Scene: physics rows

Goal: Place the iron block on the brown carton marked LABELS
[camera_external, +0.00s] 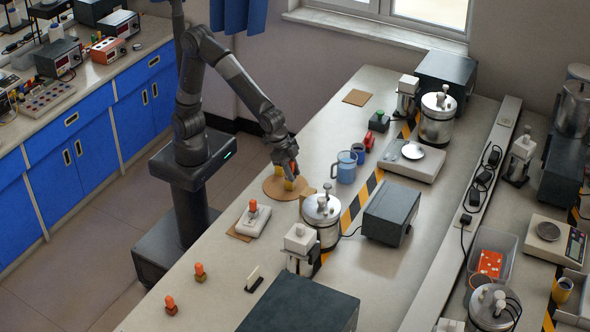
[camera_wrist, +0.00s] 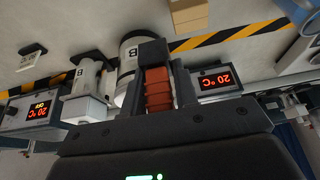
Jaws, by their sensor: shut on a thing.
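My gripper (camera_external: 290,176) is low over a round brown board (camera_external: 274,191) at the table's left edge. It is shut on the orange ribbed handle of a block (camera_wrist: 158,88), seen between the fingers in the wrist view. A small brown carton (camera_external: 307,192) is just right of the board; a tan carton also shows in the wrist view (camera_wrist: 188,15). No LABELS marking is readable.
A steel vessel (camera_external: 322,215) stands close in front of the small carton, with a dark box (camera_external: 390,215) to its right. Blue mugs (camera_external: 346,166) stand behind. The front-left tabletop has free room.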

